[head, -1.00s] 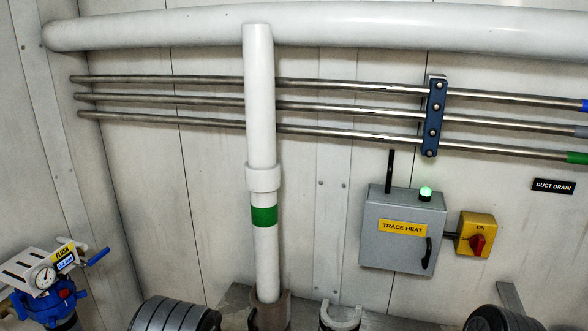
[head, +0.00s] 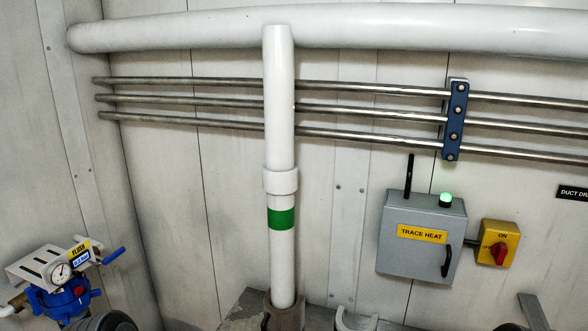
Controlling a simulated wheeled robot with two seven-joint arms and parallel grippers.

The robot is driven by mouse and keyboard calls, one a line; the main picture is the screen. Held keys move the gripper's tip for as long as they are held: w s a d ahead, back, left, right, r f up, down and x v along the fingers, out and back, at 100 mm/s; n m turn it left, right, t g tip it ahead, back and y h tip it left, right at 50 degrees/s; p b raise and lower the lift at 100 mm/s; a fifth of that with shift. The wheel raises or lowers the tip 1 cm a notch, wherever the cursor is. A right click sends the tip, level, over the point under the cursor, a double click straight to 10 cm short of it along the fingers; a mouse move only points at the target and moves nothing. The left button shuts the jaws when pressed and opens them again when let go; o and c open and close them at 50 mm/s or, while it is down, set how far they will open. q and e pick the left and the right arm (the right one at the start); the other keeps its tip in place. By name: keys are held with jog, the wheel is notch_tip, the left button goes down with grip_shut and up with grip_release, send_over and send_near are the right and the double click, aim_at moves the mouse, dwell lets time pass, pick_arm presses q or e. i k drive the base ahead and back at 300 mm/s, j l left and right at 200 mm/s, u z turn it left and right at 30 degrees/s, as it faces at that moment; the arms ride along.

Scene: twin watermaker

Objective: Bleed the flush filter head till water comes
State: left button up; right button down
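The flush filter head (head: 62,298) is at the lower left of the head view. It is blue, under a slotted light metal bracket (head: 40,266), with a yellow FLUSH label (head: 79,251) and a small blue-and-white tag below it. A round white gauge (head: 61,273) sits on its front. A blue lever handle (head: 114,256) sticks out to the right. A red part (head: 80,291) shows on the blue body. The lower part of the filter is cut off or hidden. No water is visible at it. Neither of my grippers is in view.
A white vertical pipe (head: 280,245) with a green band stands in mid-view. Thin metal pipes (head: 190,102) run along the wall. A grey TRACE HEAT box (head: 420,260) and a yellow-red switch (head: 499,248) are at the right. The wall between filter and vertical pipe is clear.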

aim_at(78, 289)
jog(key=j+u, duration=0.1)
jog(key=u, duration=0.85)
jog(key=j+u, duration=0.15)
jog(key=u, duration=0.35)
